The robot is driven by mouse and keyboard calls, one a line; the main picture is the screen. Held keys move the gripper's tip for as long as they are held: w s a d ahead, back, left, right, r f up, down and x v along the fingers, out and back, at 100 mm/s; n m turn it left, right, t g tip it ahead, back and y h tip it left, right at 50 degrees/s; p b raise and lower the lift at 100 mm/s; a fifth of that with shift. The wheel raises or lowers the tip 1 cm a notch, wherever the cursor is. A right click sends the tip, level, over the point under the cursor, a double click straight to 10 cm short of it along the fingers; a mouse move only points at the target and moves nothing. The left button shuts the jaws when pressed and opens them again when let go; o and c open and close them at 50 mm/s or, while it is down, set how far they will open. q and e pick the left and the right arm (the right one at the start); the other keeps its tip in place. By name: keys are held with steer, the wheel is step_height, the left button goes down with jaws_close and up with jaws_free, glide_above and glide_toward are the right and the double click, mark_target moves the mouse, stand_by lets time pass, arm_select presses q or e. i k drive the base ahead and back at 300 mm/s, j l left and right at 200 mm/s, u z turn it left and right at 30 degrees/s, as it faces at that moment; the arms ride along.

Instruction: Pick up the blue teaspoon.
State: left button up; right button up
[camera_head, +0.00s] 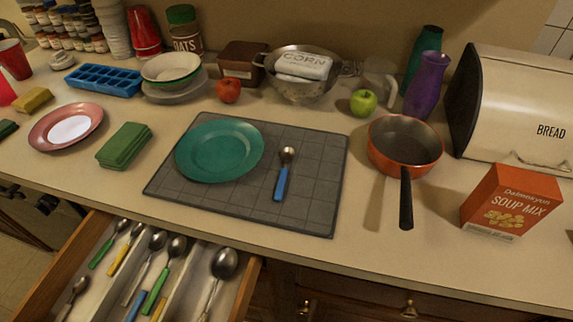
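A spoon with a blue handle and a small metal bowl (281,183) lies on the dark grey gridded mat (318,205), to the right of a teal plate (219,151). Its bowl points away to the back and its handle toward the front edge. It lies apart from the plate, with nothing on top of it. Another blue handle (136,306) shows among the spoons in the open drawer, partly cut off by the picture's lower edge. Neither of my grippers is in view.
The open drawer (251,285) juts out at the front left, holding several spoons. An orange pan (404,146) stands right of the mat, its black handle pointing forward. A soup mix box (508,202) and bread box (515,105) are at the right. Counter in front of the mat is clear.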

mark_target(288, 154)
steer(key=k, duration=0.45)
steer(key=k+l, duration=0.15)
steer(key=l, duration=0.2)
steer(key=k+l+u, duration=0.1)
steer(key=l, duration=0.25)
steer(key=k+l, duration=0.15)
steer(key=l, duration=0.15)
steer(key=u, duration=0.05)
